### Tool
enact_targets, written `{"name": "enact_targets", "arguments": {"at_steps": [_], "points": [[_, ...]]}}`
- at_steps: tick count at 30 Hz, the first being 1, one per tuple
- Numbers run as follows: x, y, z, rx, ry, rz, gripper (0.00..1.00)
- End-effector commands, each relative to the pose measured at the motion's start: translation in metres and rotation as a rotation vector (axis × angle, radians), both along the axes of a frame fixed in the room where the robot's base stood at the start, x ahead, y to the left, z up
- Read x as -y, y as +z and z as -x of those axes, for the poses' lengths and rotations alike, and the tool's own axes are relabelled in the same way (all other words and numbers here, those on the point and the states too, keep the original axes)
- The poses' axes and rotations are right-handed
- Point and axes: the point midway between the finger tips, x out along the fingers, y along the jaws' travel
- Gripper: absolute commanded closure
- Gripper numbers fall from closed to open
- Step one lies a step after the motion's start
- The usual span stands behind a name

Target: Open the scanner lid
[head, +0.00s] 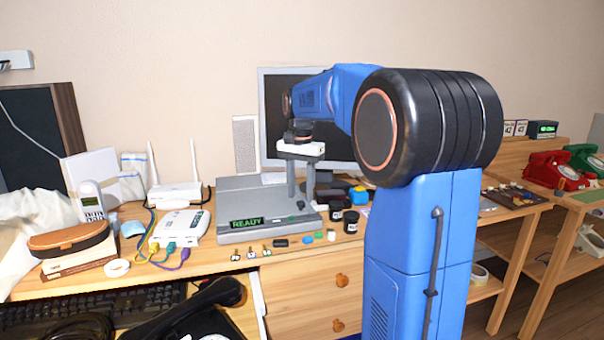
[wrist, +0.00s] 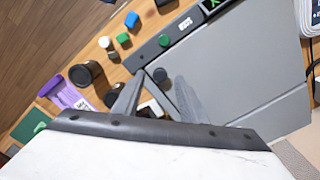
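The scanner (head: 262,198) is a flat grey box on the wooden desk, with a green READY display (head: 247,222) on its front. Its grey lid (wrist: 250,70) lies flat and looks shut; it fills the right of the wrist view. My gripper (head: 301,198) points down at the scanner's right end, with its two grey fingers apart and nothing visibly held. In the wrist view the fingers (wrist: 150,80) reach toward the scanner's edge, near a green button (wrist: 164,40). Whether the fingertips touch the scanner is unclear.
Dark jars (head: 350,221) stand close to the right of the scanner. Small coloured items (head: 307,239) lie along the desk front. My arm hides part of the desk.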

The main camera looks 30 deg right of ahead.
Motion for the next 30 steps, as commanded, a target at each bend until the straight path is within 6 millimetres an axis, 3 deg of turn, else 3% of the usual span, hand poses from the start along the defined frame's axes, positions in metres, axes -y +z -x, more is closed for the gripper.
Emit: {"name": "enact_targets", "arguments": {"at_steps": [21,30], "points": [[0.0,0.109,-0.001,0.003,0.0,0.001,0.62],[0.0,0.14,-0.001,0.001,0.0,0.0,0.62]]}}
